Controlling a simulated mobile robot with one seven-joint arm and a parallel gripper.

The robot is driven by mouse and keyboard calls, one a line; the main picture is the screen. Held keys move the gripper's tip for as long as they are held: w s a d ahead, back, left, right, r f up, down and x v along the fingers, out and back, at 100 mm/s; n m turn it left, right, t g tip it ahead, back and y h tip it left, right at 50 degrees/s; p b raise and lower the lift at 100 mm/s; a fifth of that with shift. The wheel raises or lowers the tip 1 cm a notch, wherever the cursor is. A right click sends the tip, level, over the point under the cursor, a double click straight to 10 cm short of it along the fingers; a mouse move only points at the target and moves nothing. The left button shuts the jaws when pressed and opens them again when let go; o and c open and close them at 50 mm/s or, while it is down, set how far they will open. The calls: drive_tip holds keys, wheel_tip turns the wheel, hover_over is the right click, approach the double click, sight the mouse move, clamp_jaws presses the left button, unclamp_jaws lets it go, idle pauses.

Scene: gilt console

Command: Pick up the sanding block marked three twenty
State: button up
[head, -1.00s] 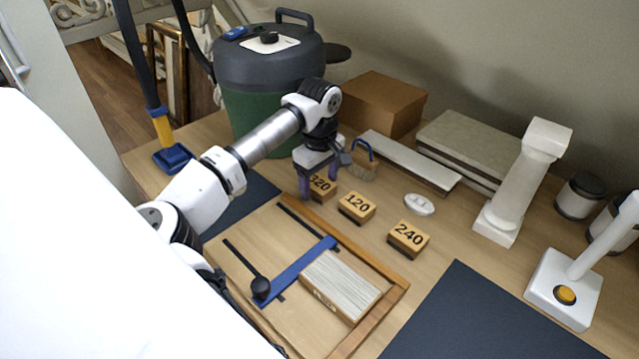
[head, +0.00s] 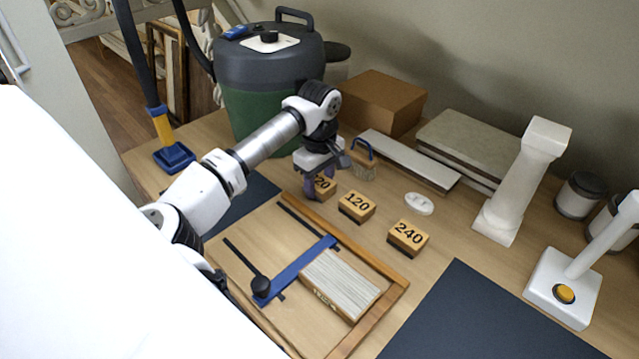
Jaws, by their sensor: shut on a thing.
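The sanding block marked 320 (head: 325,186) is on the wooden table at the left end of a row of blocks. My gripper (head: 319,187) is over it, shut on it, with the fingers at its sides. The fingers hide part of the label, so only "20" shows clearly. I cannot tell any gap between the block and the table. The block marked 120 (head: 357,207) sits just right of it, and the block marked 240 (head: 408,238) is farther right.
A wooden tray (head: 391,300) with a blue clamp (head: 297,270) and a ribbed block (head: 340,287) lies in front. A small white dish (head: 419,204) lies to the right. A green canister (head: 262,115) stands at the back left.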

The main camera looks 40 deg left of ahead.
sight(320, 181)
wheel_tip(320, 181, up, 20)
drive_tip(key=b, duration=0.2)
drive_tip(key=shift+b, duration=0.3)
drive_tip(key=o, duration=0.4)
drive_tip(key=shift+c, duration=0.2)
drive_tip(key=shift+f, duration=0.1)
drive_tip(key=shift+c, duration=1.2)
